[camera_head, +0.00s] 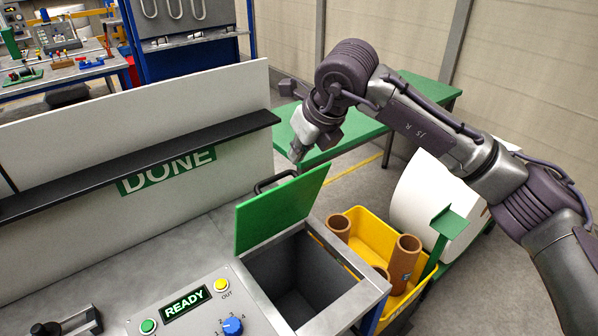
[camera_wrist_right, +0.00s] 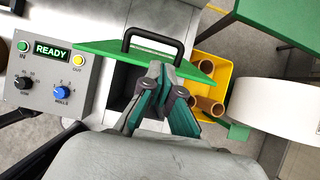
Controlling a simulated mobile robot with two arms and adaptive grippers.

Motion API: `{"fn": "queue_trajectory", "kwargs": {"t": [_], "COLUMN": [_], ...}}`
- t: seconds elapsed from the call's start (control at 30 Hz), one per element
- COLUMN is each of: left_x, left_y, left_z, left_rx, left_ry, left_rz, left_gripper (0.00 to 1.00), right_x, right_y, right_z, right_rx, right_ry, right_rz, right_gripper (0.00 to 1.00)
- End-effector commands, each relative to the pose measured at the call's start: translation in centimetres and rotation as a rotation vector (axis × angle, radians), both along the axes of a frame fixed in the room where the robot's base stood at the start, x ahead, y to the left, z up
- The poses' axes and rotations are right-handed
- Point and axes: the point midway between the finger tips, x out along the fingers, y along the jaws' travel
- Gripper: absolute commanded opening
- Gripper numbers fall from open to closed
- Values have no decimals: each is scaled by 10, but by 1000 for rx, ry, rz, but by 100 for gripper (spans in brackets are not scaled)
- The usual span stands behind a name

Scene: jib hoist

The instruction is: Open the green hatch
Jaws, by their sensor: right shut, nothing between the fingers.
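The green hatch (camera_head: 278,212) stands raised and tilted over a square bin opening (camera_head: 300,274), whose dark grey inside shows in the head view. Its black handle (camera_head: 275,180) is on the far side of the lid, near its upper edge. My right gripper (camera_head: 298,152) is shut and empty, just above and behind the raised lid. In the right wrist view the hatch (camera_wrist_right: 100,47) is seen nearly edge-on, with the handle (camera_wrist_right: 154,32) beyond the closed fingertips (camera_wrist_right: 166,68). Contact with the lid cannot be told. My left gripper is not in view.
A control panel with a READY display (camera_head: 185,305) and a blue knob (camera_head: 232,326) lies left of the bin. A yellow crate (camera_head: 372,232) with brown tubes and a large white roll (camera_head: 425,205) stand to the right. A green table (camera_head: 345,128) is behind.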

Motion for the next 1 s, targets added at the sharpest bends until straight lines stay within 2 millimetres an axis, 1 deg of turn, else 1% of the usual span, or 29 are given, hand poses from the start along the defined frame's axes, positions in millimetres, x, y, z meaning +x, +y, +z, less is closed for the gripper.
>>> {"fn": "queue_trajectory", "kwargs": {"t": [0.07, 0.17, 0.37, 0.5, 0.6, 0.8, 1.0], "left_x": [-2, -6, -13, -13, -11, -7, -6], "left_y": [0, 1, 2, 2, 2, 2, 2], "left_z": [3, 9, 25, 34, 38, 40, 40], "left_rx": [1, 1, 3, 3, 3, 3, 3], "left_ry": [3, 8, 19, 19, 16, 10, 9], "left_rz": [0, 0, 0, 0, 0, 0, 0], "left_gripper": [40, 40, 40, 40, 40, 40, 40], "right_x": [2, 7, 21, 31, 36, 41, 41], "right_y": [-1, 2, 13, 19, 23, 26, 26], "right_z": [-4, -13, -45, -65, -76, -87, -87], "right_rx": [-18, -18, -16, -14, -13, -13, -12], "right_ry": [0, 1, 4, 4, 2, 0, -1], "right_rz": [-3, -3, -3, -3, -4, -4, -4], "right_gripper": [0, 0, 0, 0, 0, 0, 0]}}
